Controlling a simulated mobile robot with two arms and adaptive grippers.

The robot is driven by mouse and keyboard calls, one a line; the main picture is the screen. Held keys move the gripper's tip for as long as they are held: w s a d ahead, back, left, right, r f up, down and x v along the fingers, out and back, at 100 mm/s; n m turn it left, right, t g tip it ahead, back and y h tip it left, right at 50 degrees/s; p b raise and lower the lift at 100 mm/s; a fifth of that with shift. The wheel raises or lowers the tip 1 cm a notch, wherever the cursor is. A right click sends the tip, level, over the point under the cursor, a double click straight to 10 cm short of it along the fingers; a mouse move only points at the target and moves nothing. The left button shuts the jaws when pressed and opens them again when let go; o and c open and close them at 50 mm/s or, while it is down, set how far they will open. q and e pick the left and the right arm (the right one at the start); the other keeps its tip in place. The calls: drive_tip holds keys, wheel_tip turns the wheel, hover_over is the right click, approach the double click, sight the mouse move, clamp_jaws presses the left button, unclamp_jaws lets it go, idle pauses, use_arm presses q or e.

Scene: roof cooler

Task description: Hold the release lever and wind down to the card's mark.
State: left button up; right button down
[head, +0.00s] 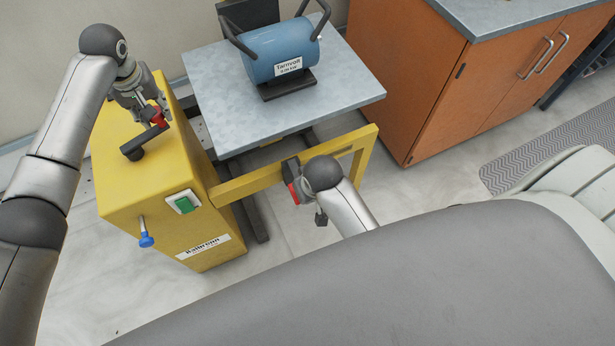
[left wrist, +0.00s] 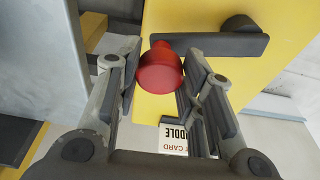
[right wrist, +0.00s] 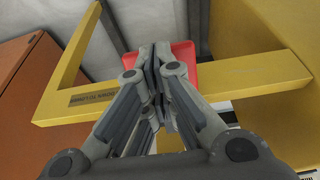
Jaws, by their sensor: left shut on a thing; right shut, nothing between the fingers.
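A yellow cabinet (head: 140,180) carries a dark crank arm (head: 135,148) on top, with a red knob (left wrist: 161,72) at its end. My left gripper (head: 153,115) is shut on this knob. On the yellow side bar (head: 245,183) sits a red lever piece (head: 292,193); it also shows in the right wrist view (right wrist: 184,54). My right gripper (right wrist: 160,58) is shut and empty, its fingertips over the red piece; I cannot tell how hard they touch. A white card (left wrist: 174,138) shows partly between the left fingers; its mark is hidden.
A grey lift platform (head: 345,95) bears a blue cylinder (head: 280,48) labelled Tarnvolt. The cabinet front has a green switch (head: 184,203) and a blue-knobbed handle (head: 146,239). An orange cupboard (head: 405,85) stands right of the platform. A grey padded surface (head: 340,290) fills the foreground.

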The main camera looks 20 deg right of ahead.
use_arm(q)
drive_tip(key=shift+s+a+f, duration=0.1)
drive_tip(key=shift+s+f, duration=0.05)
drive_tip(key=shift+s, duration=0.05)
use_arm(e)
drive_tip(key=shift+s+f, duration=0.1)
use_arm(q)
drive_tip(key=shift+s+f, duration=0.1)
drive_tip(key=shift+s, duration=0.35)
drive_tip(key=o, duration=1.1)
drive_tip(key=shift+r, duration=0.2)
drive_tip(key=shift+w, duration=0.1)
drive_tip(key=shift+r, duration=0.1)
drive_tip(key=shift+r+p, duration=0.5)
drive_tip(key=shift+p, duration=0.2)
use_arm(e)
drive_tip(key=shift+r, duration=0.7)
use_arm(q)
wheel_tip(320, 180, up, 7)
drive_tip(key=p, duration=0.8)
use_arm(e)
wheel_tip(320, 180, up, 8)
drive_tip(key=shift+r, duration=0.15)
